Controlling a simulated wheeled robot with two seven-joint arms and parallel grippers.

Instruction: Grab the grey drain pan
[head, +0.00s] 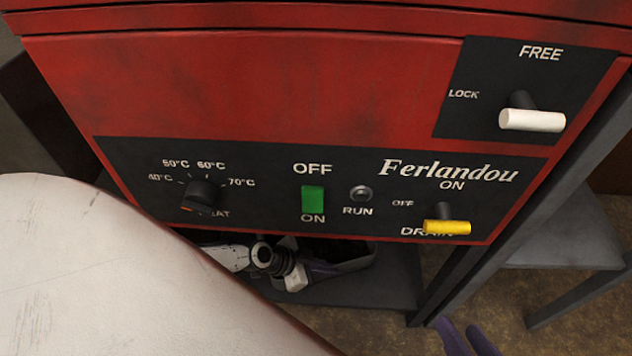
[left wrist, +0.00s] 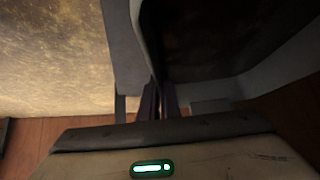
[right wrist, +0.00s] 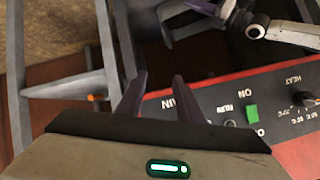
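The grey drain pan (head: 352,267) sits low under the red machine, partly hidden by the control panel. Its wall (left wrist: 288,52) and dark inside fill the upper right of the left wrist view. My left gripper (head: 318,270) is at the pan's near side. In the left wrist view its purple fingers (left wrist: 160,98) are close together, with the pan's thin rim between them. The pan also shows at the top of the right wrist view (right wrist: 174,22). My right gripper (head: 470,340) is open and empty, low and to the right of the pan.
The red machine's control panel (head: 280,165) overhangs the pan, with a yellow drain handle (head: 447,227) and a white lock handle (head: 532,120). A grey frame leg (head: 470,255) stands to the right of the pan. Bare floor (head: 500,300) lies around my right gripper.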

